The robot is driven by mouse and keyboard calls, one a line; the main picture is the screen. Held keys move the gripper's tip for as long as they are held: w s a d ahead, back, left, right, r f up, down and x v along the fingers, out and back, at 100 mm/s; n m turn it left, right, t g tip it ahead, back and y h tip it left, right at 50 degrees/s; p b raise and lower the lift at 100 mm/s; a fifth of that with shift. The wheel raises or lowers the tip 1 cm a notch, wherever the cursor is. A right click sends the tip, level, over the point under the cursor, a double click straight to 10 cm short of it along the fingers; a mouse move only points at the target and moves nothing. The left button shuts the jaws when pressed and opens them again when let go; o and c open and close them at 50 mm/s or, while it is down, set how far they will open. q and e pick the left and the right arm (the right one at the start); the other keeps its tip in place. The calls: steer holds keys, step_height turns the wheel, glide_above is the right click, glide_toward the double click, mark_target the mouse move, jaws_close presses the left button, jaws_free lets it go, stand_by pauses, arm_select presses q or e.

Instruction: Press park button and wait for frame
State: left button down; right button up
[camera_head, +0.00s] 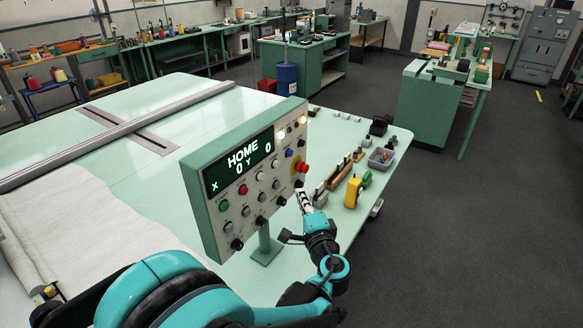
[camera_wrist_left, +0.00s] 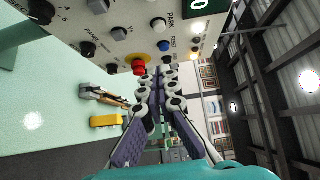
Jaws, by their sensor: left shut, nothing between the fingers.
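The green control panel (camera_head: 205,215) stands on a post on the pale green table. Its display (camera_head: 240,160) reads HOME, X 0, Y 0. The white button marked PARK (camera_wrist_left: 158,24) sits beside the blue RESET button (camera_wrist_left: 165,46) in the left wrist view; in the head view PARK (camera_head: 275,163) is left of the blue button (camera_head: 288,153). My left gripper (camera_head: 302,197) is shut and empty, at the panel's lower right, below the red mushroom button (camera_head: 301,167). In the wrist view its fingertips (camera_wrist_left: 163,75) point toward the panel, apart from PARK. My right gripper is not in view.
White cloth (camera_head: 80,235) covers the table's left part, beside a long gantry rail (camera_head: 120,135). A yellow tool (camera_head: 353,192), a wooden rack (camera_head: 330,180) and a grey tray (camera_head: 381,158) lie right of the panel. The floor to the right is clear.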

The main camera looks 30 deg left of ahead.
mark_target(276, 164)
arm_select(q)
steer(key=shift+w+d+r, duration=0.1)
steer(key=shift+d+r, duration=0.05)
steer(key=shift+d, duration=0.05)
steer(key=s+a+b+x, duration=0.1)
steer(key=s+a+x, duration=0.1)
steer(key=x, duration=1.1)
steer(key=shift+a, duration=0.15)
